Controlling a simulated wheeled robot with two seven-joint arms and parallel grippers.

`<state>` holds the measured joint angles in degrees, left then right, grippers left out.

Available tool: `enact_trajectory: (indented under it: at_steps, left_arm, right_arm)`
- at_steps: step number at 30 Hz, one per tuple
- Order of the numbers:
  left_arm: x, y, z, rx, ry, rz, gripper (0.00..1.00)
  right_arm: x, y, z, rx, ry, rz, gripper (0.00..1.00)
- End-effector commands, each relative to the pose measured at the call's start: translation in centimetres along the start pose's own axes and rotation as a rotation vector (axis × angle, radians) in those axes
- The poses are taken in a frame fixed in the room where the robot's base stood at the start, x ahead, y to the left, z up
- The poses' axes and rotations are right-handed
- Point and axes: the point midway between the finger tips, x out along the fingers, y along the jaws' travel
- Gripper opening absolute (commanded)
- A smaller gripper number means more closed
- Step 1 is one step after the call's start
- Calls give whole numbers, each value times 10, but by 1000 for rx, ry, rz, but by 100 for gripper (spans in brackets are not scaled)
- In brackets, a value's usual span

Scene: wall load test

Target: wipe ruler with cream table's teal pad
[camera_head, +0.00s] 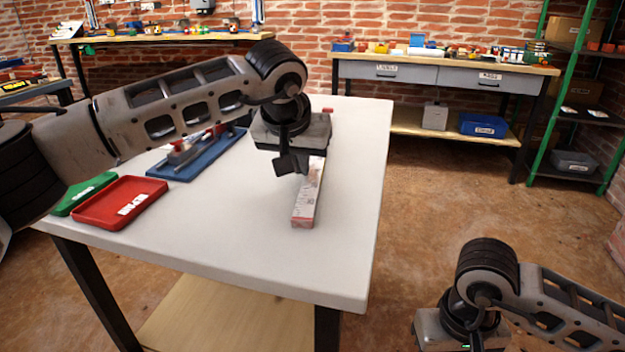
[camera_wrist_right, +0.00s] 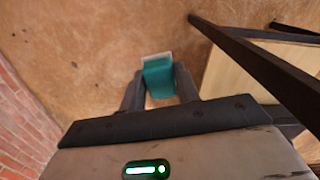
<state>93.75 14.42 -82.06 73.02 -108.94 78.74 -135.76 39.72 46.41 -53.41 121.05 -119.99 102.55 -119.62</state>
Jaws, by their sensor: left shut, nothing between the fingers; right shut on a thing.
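In the head view, a long pale bar with red and pink markings (camera_head: 308,195) lies on the cream table (camera_head: 235,235); it looks like the ruler, but I cannot read it. My left gripper (camera_head: 288,163) is shut and empty, pointing down just above and left of the bar, and hides part of its far end. My right gripper (camera_wrist_right: 159,82) is shut on the teal pad (camera_wrist_right: 158,76) in the right wrist view, over the floor beside the table. In the head view the right gripper is cut off at the bottom edge, and the pad does not show.
A red tray (camera_head: 120,203), a green tray (camera_head: 85,192) and a blue tray (camera_head: 190,163) with tools stand on the table's left side. A small red item (camera_head: 327,110) lies at the back. The table's front and right are clear. Workbenches and a green shelf stand behind.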

Motion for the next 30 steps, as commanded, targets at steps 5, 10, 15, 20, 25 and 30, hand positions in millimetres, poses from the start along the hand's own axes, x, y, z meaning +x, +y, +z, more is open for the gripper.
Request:
enact_trajectory:
  at_steps: [5, 10, 15, 20, 25, 30]
  left_arm:
    - [-11, 0, -6, 0, 0, 0, 0]
    - [-24, 0, -13, 0, 0, 0, 0]
    - [-36, 0, -20, 0, 0, 0, 0]
    - [-47, 0, -26, 0, 0, 0, 0]
    - [-54, 0, -29, 0, 0, 0, 0]
    - [-52, 0, -29, 0, 0, 0, 0]
  right_arm:
    - [-12, 0, 0, 0, 0, 0, 14]
    - [-25, 0, 0, 0, 0, 0, 14]
    - [-37, 0, 0, 0, 0, 0, 14]
    - [-48, 0, 0, 0, 0, 0, 14]
    - [-55, 0, 0, 0, 0, 0, 14]
    - [-53, 0, 0, 0, 0, 0, 14]
